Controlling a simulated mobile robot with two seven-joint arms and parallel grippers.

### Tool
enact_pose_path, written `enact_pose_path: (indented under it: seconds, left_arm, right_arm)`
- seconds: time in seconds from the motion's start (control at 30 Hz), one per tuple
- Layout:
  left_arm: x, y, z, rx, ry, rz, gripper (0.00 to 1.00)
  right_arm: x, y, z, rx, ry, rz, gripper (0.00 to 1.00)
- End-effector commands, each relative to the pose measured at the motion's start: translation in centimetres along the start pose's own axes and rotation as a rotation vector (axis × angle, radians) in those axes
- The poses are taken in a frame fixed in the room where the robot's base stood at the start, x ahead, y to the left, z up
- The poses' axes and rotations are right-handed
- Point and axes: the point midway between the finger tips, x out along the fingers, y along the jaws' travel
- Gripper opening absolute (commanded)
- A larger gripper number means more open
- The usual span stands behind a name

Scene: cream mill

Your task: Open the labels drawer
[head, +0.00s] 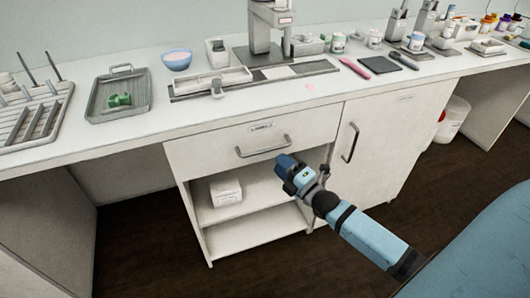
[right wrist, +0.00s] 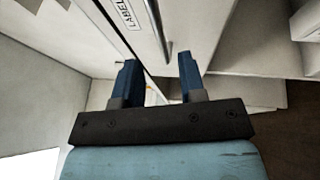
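The labels drawer (head: 225,146) is the white front under the counter, with a small label plate (head: 260,127) and a grey bar handle (head: 263,147). It looks shut in the head view. My right gripper (head: 281,160) is just below the right end of the handle. In the right wrist view, the gripper (right wrist: 160,68) is open with nothing between its two blue fingers. The handle (right wrist: 157,28) lies ahead of the fingertips, its near end lined up between them, apparently not touched. The plate (right wrist: 123,12) reads "LABEL", cut off by the frame. My left gripper is out of view.
Below the drawer is an open shelf (head: 240,206) with a white box (head: 226,191). A cupboard door (head: 385,140) with an upright handle (head: 350,142) is to the right. The counter (head: 140,138) above carries trays, a bowl and a press stand. Dark floor lies in front.

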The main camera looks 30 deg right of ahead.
Motion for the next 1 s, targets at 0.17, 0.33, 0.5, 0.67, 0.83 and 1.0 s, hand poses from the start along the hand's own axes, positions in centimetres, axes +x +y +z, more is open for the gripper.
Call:
enact_pose_path:
  seconds: [0.17, 0.33, 0.5, 0.67, 0.83, 1.0]
  left_arm:
    - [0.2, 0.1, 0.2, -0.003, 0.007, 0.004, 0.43]
    - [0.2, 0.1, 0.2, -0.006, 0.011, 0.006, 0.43]
    - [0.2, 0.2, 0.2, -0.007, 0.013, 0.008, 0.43]
    - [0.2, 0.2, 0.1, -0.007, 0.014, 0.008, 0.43]
    - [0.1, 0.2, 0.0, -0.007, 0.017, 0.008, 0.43]
    - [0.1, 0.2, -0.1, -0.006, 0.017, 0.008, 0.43]
  right_arm:
    - [3.8, -0.1, 0.0, 0.001, 0.0, 0.003, 0.37]
    - [6.1, -0.1, -0.1, 0.002, 0.0, 0.001, 0.37]
    - [7.1, -0.1, -0.1, 0.002, 0.0, -0.002, 0.37]
    - [7.2, -0.1, -0.1, 0.002, 0.0, -0.002, 0.37]
    - [7.2, -0.1, -0.1, 0.002, 0.0, -0.002, 0.26]
    - [7.2, -0.1, -0.1, 0.002, 0.0, -0.002, 0.0]
